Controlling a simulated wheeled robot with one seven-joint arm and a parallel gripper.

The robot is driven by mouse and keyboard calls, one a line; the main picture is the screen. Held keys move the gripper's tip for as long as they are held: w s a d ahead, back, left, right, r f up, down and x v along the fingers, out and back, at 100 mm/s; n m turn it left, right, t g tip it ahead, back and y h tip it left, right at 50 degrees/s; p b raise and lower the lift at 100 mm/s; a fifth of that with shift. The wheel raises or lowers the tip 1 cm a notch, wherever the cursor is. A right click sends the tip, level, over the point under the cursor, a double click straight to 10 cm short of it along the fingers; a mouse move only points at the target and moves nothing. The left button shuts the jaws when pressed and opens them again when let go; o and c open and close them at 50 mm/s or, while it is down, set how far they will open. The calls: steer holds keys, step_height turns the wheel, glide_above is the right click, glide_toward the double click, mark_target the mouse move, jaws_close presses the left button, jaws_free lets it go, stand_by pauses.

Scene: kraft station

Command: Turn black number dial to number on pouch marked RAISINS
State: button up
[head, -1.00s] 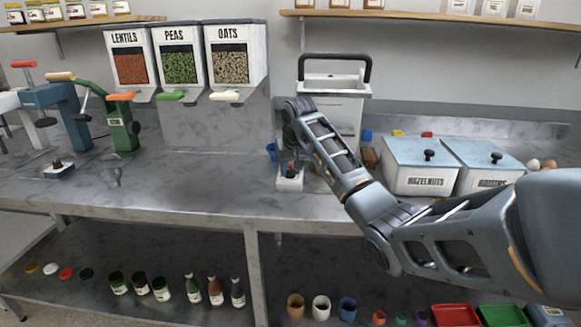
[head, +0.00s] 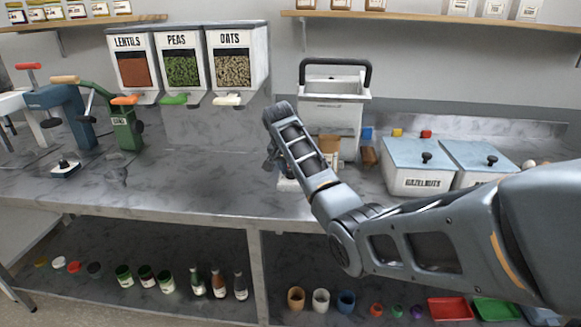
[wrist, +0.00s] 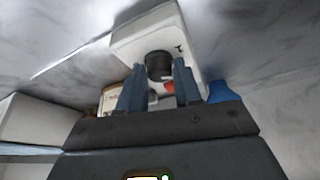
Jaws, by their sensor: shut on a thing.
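The black number dial (wrist: 158,65) sits on a small white device, whose housing (wrist: 143,38) shows in the wrist view. My gripper (wrist: 158,82) has its two blue-grey fingers on either side of the dial and is shut on it. In the head view the white device (head: 288,185) stands on the counter, mostly behind my wrist, and the dial cannot be made out. A pale item with small print (wrist: 112,98) shows beside the left finger in the wrist view. I cannot tell whether it is the RAISINS pouch, and no number is readable.
A white machine with a black handle (head: 335,85) stands behind my gripper. The hazelnuts bin (head: 415,180) is to the right. Lentils, peas and oats dispensers (head: 235,90) stand at the back left. The counter left of the device is mostly clear.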

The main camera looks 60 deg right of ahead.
stand_by(0.4)
steer(key=o, duration=1)
steer(key=shift+b+v, duration=0.5)
steer(key=shift+v, duration=3.4)
